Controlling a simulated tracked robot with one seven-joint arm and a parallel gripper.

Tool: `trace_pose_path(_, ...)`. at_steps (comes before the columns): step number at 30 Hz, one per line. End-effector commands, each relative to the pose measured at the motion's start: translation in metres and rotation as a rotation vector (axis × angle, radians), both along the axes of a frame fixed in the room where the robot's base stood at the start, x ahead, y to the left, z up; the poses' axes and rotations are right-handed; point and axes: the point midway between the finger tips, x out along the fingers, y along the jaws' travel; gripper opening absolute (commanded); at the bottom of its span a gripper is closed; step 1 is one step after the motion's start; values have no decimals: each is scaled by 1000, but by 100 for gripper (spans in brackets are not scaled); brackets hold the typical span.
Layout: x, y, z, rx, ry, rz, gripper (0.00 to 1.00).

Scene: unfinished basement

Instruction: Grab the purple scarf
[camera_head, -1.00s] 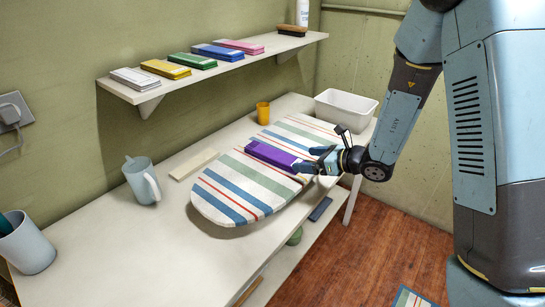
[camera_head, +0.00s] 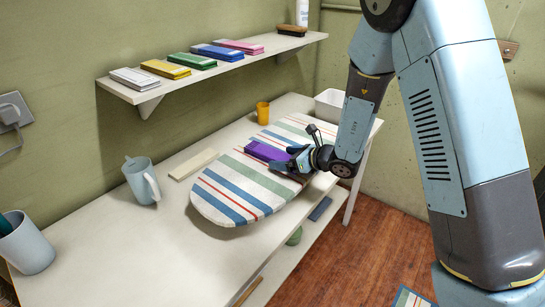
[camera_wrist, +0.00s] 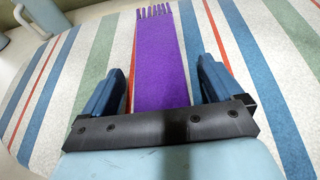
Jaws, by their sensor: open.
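The purple scarf (camera_head: 264,151) lies folded flat on the striped ironing board (camera_head: 222,195) on the table. In the wrist view the scarf (camera_wrist: 160,55) runs away from me as a long strip with a fringed far end. My gripper (camera_head: 285,161) is over the near part of the scarf in the head view. In the wrist view my gripper's two blue fingers (camera_wrist: 156,85) are apart, one on each side of the scarf, with gaps to its edges. Its near end is hidden behind the gripper's dark crossbar. I cannot tell how high the fingertips are above the board.
A wall shelf (camera_head: 122,92) holds several folded coloured cloths, a brush and a bottle. On the table (camera_head: 110,235) are a mug (camera_head: 140,180), an orange cup (camera_head: 262,112), a white bin (camera_head: 329,104) and a pale wooden strip (camera_head: 194,164).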

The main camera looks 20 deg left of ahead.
Motion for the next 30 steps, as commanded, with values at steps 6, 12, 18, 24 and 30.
trace_pose_path(6,0,0,0,0,0,0,85)
trace_pose_path(12,0,0,0,0,0,0,66)
trace_pose_path(18,0,0,0,0,0,0,47)
trace_pose_path(24,0,0,0,0,0,0,35)
trace_pose_path(30,0,0,2,1,-1,0,35)
